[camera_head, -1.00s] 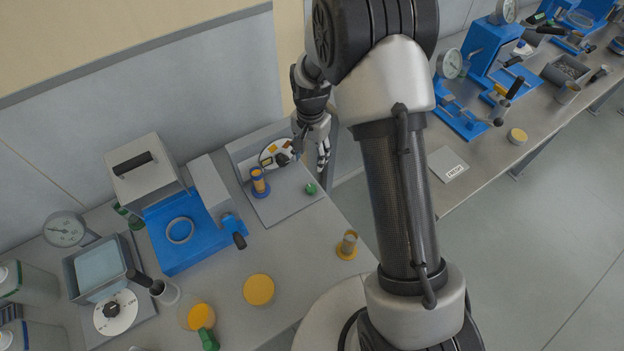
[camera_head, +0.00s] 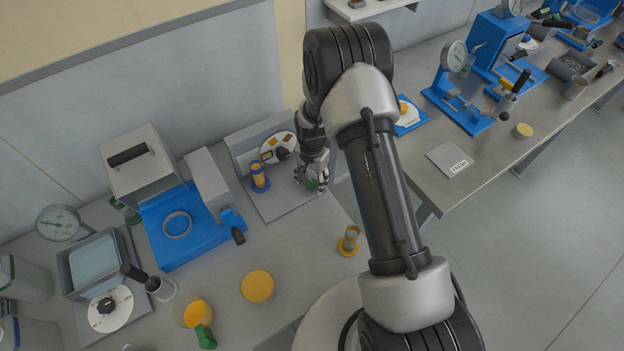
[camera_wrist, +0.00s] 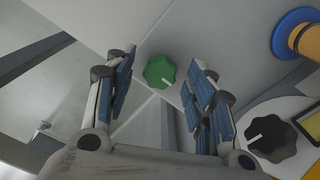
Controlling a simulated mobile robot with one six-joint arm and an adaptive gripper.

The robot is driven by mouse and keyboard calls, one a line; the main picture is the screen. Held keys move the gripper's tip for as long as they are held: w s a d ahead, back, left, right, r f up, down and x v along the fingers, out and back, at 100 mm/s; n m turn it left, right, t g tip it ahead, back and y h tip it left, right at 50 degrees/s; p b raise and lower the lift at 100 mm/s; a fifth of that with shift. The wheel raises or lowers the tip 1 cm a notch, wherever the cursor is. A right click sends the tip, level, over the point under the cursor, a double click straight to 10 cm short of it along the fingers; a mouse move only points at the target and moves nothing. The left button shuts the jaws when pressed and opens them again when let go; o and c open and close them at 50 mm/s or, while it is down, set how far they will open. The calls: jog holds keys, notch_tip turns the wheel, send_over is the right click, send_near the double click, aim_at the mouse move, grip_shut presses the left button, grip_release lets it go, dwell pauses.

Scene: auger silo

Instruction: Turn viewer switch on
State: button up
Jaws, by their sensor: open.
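The viewer station is a grey base plate with an upright panel (camera_head: 245,151). A green lobed knob (camera_head: 312,185) with a white mark sits at the plate's right side; it also shows in the wrist view (camera_wrist: 160,72). A black knob (camera_head: 283,154) sits on a white dial on the panel; the wrist view shows it at lower right (camera_wrist: 271,138). A yellow and blue cylinder (camera_head: 258,176) stands at the plate's left. My gripper (camera_head: 311,180) is open and empty above the green knob. In the wrist view the knob appears between the fingers, with no visible contact.
A blue device with a ring (camera_head: 178,224) stands left of the station. A small yellow-based cup (camera_head: 349,241) and a yellow disc (camera_head: 257,287) are on the front of the bench. Another bench (camera_head: 415,165) stands at right across a gap.

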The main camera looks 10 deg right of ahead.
jog(key=shift+c, duration=0.6)
jog(key=c, duration=1)
jog(key=shift+o, duration=0.2)
jog(key=n+b, duration=0.1)
jog(key=n, duration=0.3)
jog(key=shift+n, duration=0.4)
jog(key=n+b, duration=0.1)
jog(key=n, duration=0.3)
jog(key=shift+n, duration=0.3)
jog(key=n+b, duration=0.1)
jog(key=n, duration=0.3)
jog(key=shift+n, duration=2.3)
